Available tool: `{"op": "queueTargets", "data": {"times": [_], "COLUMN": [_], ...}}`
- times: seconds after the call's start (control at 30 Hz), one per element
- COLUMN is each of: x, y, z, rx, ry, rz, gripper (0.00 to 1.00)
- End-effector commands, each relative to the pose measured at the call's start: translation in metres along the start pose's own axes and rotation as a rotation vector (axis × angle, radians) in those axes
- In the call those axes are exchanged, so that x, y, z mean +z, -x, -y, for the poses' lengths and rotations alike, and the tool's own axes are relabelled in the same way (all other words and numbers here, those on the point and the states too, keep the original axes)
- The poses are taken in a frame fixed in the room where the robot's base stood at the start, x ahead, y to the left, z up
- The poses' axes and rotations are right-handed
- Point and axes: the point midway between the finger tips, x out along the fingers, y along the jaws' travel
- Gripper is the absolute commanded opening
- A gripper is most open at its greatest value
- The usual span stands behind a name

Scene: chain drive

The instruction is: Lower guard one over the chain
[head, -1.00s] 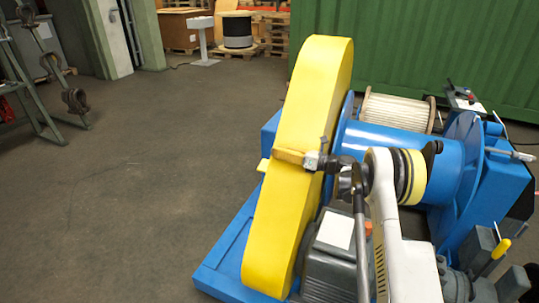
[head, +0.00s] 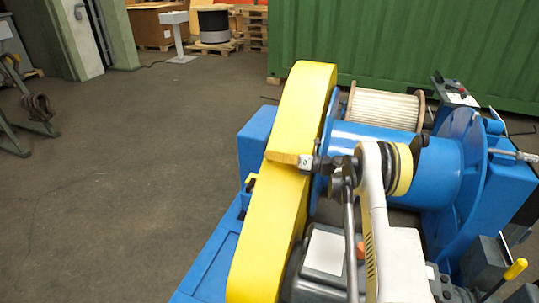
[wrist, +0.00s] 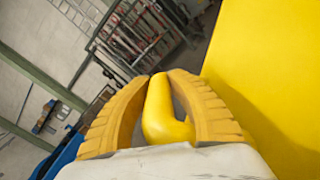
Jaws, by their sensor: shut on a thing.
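Guard one is the long yellow cover (head: 285,200) in the head view, standing over the left side of the blue machine (head: 205,270). It also fills the right of the wrist view (wrist: 270,60). My gripper (head: 275,157) is at the guard's upper part. In the wrist view its ridged yellow fingers (wrist: 160,78) are closed around the guard's rounded yellow handle (wrist: 166,118). No chain shows; the guard covers that side. I cannot tell whether the guard's lower edge touches the machine.
A blue drum (head: 400,155) and a rope spool (head: 384,107) lie right of the guard. A grey motor housing (head: 322,255) is close by its right side. A green container wall (head: 400,45) stands behind. The floor at left (head: 120,190) is clear.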

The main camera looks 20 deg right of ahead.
Motion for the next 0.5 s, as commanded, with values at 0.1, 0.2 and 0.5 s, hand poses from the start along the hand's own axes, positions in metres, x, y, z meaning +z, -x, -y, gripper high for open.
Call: {"op": "queueTargets", "data": {"times": [0.1,0.2,0.5], "x": [0.0006,0.0008,0.001], "y": [0.0024,0.0027,0.0018], "z": [0.007,0.0073,0.0047], "rx": [-0.019,-0.019,-0.013], "ry": [0.002,0.002,0.002], "rz": [0.003,0.004,0.003], "gripper": [0.0,0.4,0.46]}}
